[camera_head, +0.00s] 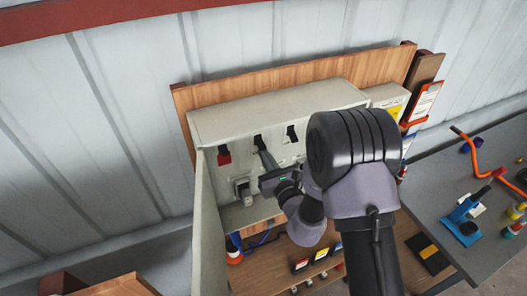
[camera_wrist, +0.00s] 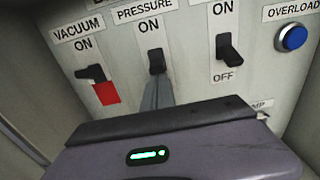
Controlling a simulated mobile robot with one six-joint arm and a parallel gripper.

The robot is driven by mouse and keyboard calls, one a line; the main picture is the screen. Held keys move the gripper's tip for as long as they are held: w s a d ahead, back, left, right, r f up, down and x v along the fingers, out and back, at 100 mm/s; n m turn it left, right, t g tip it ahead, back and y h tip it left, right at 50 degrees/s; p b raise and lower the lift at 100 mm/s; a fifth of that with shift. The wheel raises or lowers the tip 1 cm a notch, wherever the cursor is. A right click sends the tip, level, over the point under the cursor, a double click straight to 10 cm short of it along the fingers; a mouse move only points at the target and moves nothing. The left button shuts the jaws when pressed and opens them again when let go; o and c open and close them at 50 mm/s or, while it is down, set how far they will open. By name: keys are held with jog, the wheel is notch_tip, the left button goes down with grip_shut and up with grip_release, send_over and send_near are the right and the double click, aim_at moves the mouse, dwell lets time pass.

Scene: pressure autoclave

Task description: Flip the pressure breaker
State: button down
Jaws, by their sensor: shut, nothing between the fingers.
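The pressure breaker (camera_wrist: 156,61) is a black toggle under the labels PRESSURE and ON in the wrist view. It sits close below the ON label; the panel under it is hidden by my fingers. In the head view the breaker (camera_head: 259,141) is the middle of three black toggles on the grey box. My gripper (camera_wrist: 156,90) is shut and empty, with its fingertips just below the toggle. I cannot tell whether they touch it. In the head view my gripper (camera_head: 264,155) reaches toward the panel from the lower right.
The vacuum breaker (camera_wrist: 92,74), with a red patch below it, is on the left. Another black breaker (camera_wrist: 229,50) marked ON and OFF and a blue overload button (camera_wrist: 292,38) are on the right. The open box door (camera_head: 205,220) stands left of my gripper.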

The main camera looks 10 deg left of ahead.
jog(key=shift+r, duration=0.35)
jog(key=f+b+v, duration=0.1)
jog(key=b+v, duration=0.5)
jog(key=v, duration=0.3)
dwell(0.4)
